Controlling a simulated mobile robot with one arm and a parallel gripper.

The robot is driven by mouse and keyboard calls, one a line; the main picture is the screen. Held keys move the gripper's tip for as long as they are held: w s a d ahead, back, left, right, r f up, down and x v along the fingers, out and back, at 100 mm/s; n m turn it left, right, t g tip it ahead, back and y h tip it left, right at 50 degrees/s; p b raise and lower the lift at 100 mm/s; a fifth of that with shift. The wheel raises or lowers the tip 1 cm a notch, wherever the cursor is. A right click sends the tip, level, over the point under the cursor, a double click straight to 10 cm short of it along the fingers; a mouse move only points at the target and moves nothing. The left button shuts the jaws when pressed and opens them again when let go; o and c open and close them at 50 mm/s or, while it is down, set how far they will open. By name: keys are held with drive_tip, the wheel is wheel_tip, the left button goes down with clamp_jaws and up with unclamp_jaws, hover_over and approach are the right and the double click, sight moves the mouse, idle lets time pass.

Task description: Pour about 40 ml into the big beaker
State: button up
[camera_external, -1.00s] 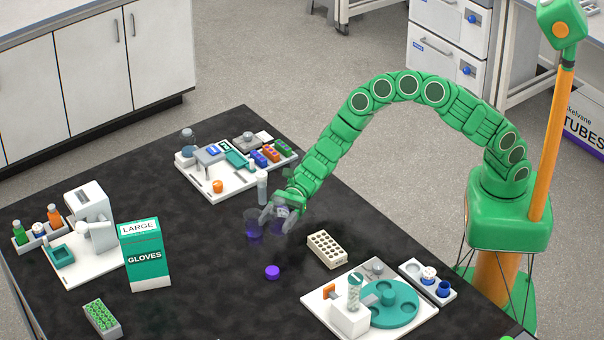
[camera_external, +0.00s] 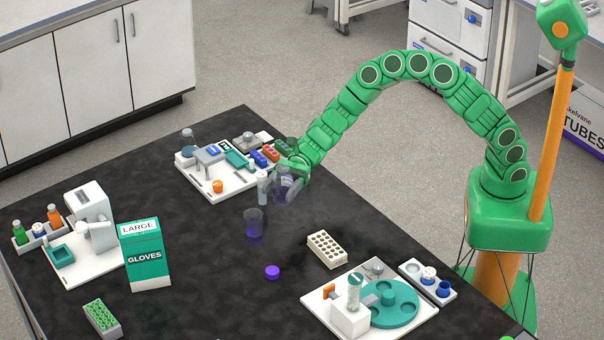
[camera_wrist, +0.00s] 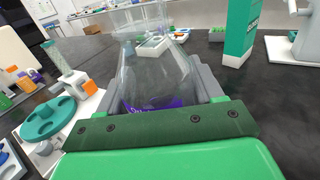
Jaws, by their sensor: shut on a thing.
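The big beaker (camera_external: 254,217) is clear, stands upright on the black bench and has purple liquid in its lower part. My gripper (camera_external: 284,188) is shut on a clear flask (camera_external: 284,178), held above the bench behind and right of the beaker, apart from it. The flask looks about upright. In the wrist view the flask (camera_wrist: 150,75) sits between the grey fingers of my gripper (camera_wrist: 152,95), with a shallow layer of purple liquid at its bottom. A purple cap (camera_external: 272,272) lies on the bench in front of the beaker.
A white rack (camera_external: 327,249) is to the right, a glove box (camera_external: 146,255) to the left. A white equipment tray (camera_external: 215,190) is behind. Bench around the cap is clear.

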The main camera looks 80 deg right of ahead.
drive_tip(key=s+v, duration=0.1)
drive_tip(key=v, duration=2.3)
drive_tip(key=shift+w+a+f, duration=0.1)
drive_tip(key=shift+f, duration=1.15)
drive_tip(key=shift+a+f, duration=0.15)
drive_tip(key=shift+f, duration=1.1)
drive_tip(key=shift+m, duration=0.3)
drive_tip(key=shift+w+d+f+m+t+y, duration=0.15)
drive_tip(key=shift+m+t, duration=0.75)
drive_tip(key=shift+m, duration=2.15)
drive_tip(key=shift+w+a+r+m+t+y, duration=0.15)
drive_tip(key=shift+m+t, duration=0.75)
drive_tip(key=shift+m, duration=2.1)
drive_tip(key=shift+s+d+f+m+t+y, duration=0.15)
drive_tip(key=shift+m+t, duration=0.75)
drive_tip(key=shift+m, duration=2.15)
